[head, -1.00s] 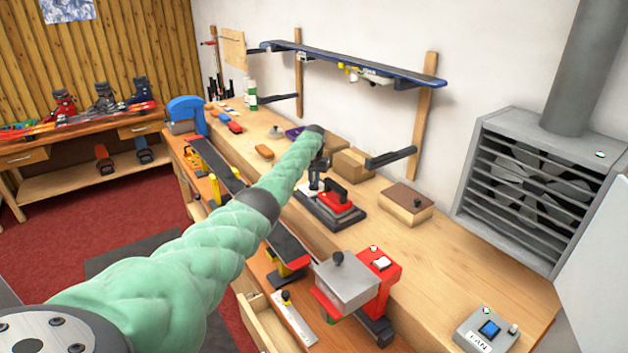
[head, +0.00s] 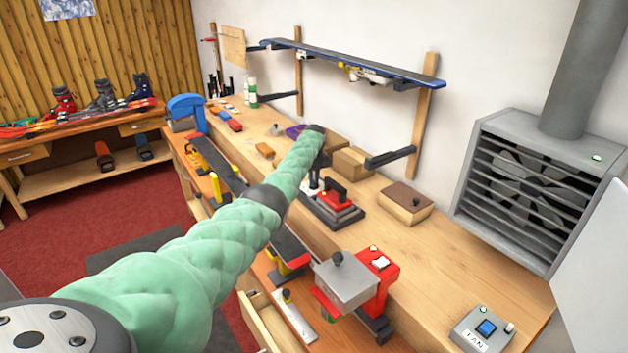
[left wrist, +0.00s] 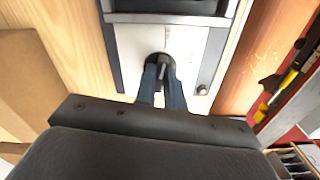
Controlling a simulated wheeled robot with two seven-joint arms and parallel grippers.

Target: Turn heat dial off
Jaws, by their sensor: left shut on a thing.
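The heat dial (left wrist: 162,62) is a round black knob with a raised grip on a pale panel (left wrist: 135,45), seen in the left wrist view. My left gripper (left wrist: 162,80) is shut on the dial's grip, its two dark fingers on either side. In the head view my left gripper (head: 316,178) points down behind the red-handled iron unit (head: 336,205). There the dial is hidden by the fingers and the unit. I cannot read any dial marking. My right gripper is not in view.
A brown-topped wooden block (head: 406,202) and a cardboard box (head: 352,163) stand on the bench close by. A grey box on a red stand (head: 345,278) is in front. The bench is clear toward the fan switch (head: 484,330).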

